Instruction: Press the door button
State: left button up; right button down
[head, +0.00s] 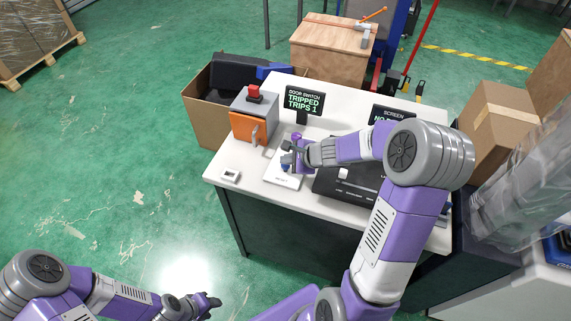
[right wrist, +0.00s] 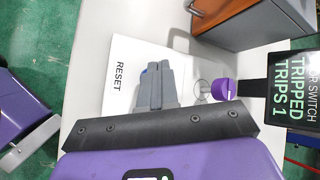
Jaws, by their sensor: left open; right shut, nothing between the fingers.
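A grey box with an orange door (head: 247,130) and a red button on top (head: 253,92) stands on the white table. The door's handle faces front. A black display (head: 303,102) behind it reads "DOOR SWITCH TRIPPED TRIPS 1". A white plate (head: 280,178) marked RESET (right wrist: 118,76) lies in front. A purple knob (right wrist: 223,89) stands beside the fingers. My left gripper (head: 211,303) is open over the floor, away from the table.
A small white device (head: 230,175) sits at the table's front left corner. A dark panel (head: 345,185) and a second display (head: 393,114) are to the right, partly behind my right arm. An open cardboard box (head: 200,108) stands behind the table's left side.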

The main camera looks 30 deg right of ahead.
aim_at(288, 167)
jog(key=shift+f+b, duration=0.4)
jog(key=shift+r, duration=0.1)
dwell(0.5)
jog(key=shift+r+p, duration=0.9)
jog(key=shift+r, duration=0.05)
notch_tip(288, 167, up, 5)
jog(key=p, duration=0.4)
jog(key=shift+s+f, duration=0.1)
dwell(0.5)
